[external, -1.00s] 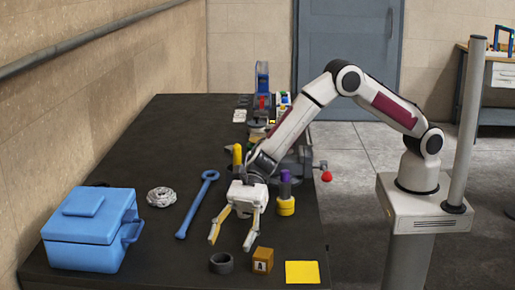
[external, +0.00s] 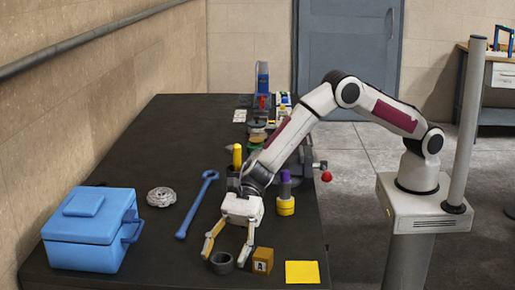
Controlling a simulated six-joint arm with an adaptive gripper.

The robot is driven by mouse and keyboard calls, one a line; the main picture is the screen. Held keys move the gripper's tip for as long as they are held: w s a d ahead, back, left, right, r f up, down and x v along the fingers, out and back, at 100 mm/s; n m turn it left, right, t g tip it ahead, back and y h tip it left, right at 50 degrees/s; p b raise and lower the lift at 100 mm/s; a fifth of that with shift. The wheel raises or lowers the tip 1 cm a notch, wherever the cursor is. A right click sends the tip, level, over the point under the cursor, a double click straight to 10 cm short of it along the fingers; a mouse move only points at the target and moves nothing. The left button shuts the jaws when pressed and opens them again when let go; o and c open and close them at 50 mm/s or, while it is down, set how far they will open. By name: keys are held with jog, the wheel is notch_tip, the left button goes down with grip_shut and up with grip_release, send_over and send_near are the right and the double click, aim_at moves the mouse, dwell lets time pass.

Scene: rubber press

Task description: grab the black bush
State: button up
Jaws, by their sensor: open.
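The black bush (external: 222,263) is a short dark ring lying on the black table near its front edge. My gripper (external: 223,261) is open, its two pale fingers pointing down toward the front of the table. The fingertips are at the bush, one near its left side and one near its right side. I cannot tell from this view whether the fingers touch it or how high above the table they are.
A wooden block with a letter (external: 263,261) stands close right of the bush, with a yellow square (external: 302,272) beyond it. A blue toolbox (external: 92,230) is at the left. A blue wrench (external: 197,204) and a silver round part (external: 161,197) lie behind.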

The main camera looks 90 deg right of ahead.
jog(key=shift+w+a+f, duration=0.15)
jog(key=shift+a+f, duration=0.1)
jog(key=shift+a, duration=0.3)
jog(key=c, duration=1)
